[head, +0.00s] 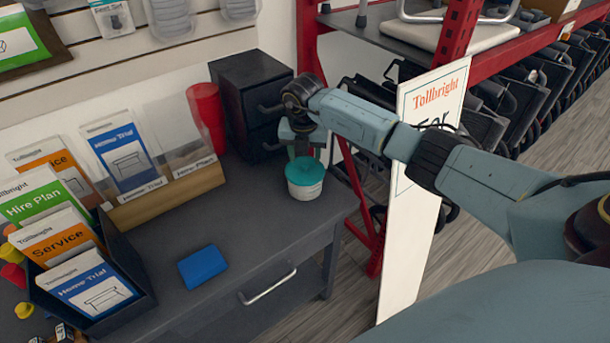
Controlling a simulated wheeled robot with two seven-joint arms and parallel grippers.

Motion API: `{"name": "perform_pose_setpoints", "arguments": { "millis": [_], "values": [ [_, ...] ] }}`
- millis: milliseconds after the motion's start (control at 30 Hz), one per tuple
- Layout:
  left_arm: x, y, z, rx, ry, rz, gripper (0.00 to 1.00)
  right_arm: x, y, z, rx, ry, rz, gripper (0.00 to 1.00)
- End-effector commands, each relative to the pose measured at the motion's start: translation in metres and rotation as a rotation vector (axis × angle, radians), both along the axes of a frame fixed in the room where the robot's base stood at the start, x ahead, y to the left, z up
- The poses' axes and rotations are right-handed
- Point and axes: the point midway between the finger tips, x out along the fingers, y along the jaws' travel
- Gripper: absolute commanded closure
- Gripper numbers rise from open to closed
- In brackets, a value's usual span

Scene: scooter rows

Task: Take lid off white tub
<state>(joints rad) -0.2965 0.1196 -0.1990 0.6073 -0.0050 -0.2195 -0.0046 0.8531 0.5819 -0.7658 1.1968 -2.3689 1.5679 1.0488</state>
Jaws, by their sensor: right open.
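A small white tub (305,191) stands upright at the back right of the dark desk, close to its right edge. A teal lid (304,171) covers its top. My right arm reaches in from the right, and my right gripper (303,156) points down just above the lid. The gripper is open; its fingertips are small here, and I cannot tell whether they touch the lid. My left gripper is not in view.
Black drawers (249,95) and a red cup (207,115) stand behind the tub. A wooden leaflet holder (168,199) and a dark leaflet tray (117,316) are at the left. A blue block (203,266) lies on the desk (250,235). A white sign (407,235) stands beyond the right edge.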

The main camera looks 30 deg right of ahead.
Motion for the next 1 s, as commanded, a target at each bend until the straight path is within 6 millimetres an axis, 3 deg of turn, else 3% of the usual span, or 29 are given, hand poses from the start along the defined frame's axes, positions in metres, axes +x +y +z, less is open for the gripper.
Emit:
{"name": "perform_pose_setpoints", "arguments": {
  "millis": [33, 133, 467, 800, 1000],
  "values": [
    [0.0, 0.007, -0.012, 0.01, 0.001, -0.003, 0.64, 0.001, 0.0, -0.012, 0.001, -0.001, -0.001, 0.52],
    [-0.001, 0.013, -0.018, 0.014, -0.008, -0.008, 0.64, 0.002, -0.002, -0.02, 0.0, -0.001, -0.001, 0.52],
    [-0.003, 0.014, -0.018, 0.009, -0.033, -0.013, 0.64, 0.003, -0.002, -0.024, -0.001, -0.001, 0.001, 0.53],
    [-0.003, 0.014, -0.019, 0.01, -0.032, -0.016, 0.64, 0.002, -0.003, -0.026, -0.001, 0.0, 0.0, 0.97],
    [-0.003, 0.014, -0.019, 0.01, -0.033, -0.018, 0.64, 0.003, -0.003, -0.026, -0.001, 0.0, 0.0, 0.99]
  ]
}}
